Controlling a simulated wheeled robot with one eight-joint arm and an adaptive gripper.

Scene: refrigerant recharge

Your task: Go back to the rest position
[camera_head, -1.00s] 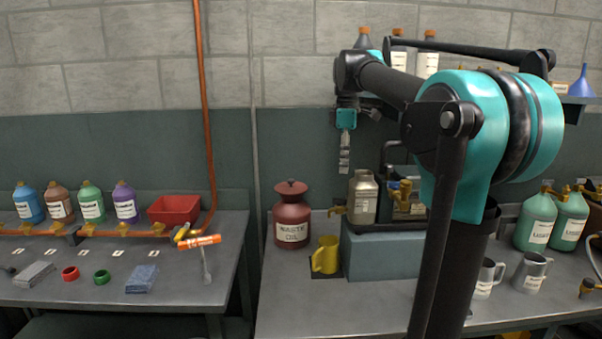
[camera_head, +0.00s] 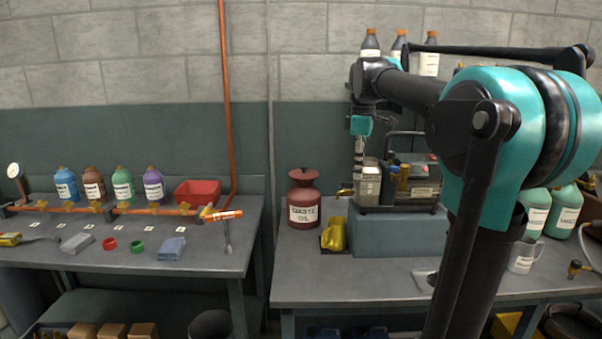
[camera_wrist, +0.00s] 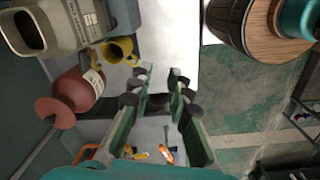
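My gripper (camera_head: 359,158) hangs fingers down from my arm at the centre-right of the head view. It is seen edge-on there, overlapping the top of a grey metal can (camera_head: 367,184). In the wrist view my gripper's two fingers (camera_wrist: 162,82) stand apart with nothing between them. My arm is raised and bent in front of the right bench and hides part of it. The grey can also shows at the upper left of the wrist view (camera_wrist: 50,22), apart from the fingers.
A red waste oil pot (camera_head: 304,200) and a yellow jug (camera_head: 333,236) stand on the right bench (camera_head: 310,280). A machine (camera_head: 400,182) sits on a blue-grey block. The left bench (camera_head: 120,255) holds several bottles, a red bin (camera_head: 197,193) and small parts. A floor gap separates the benches.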

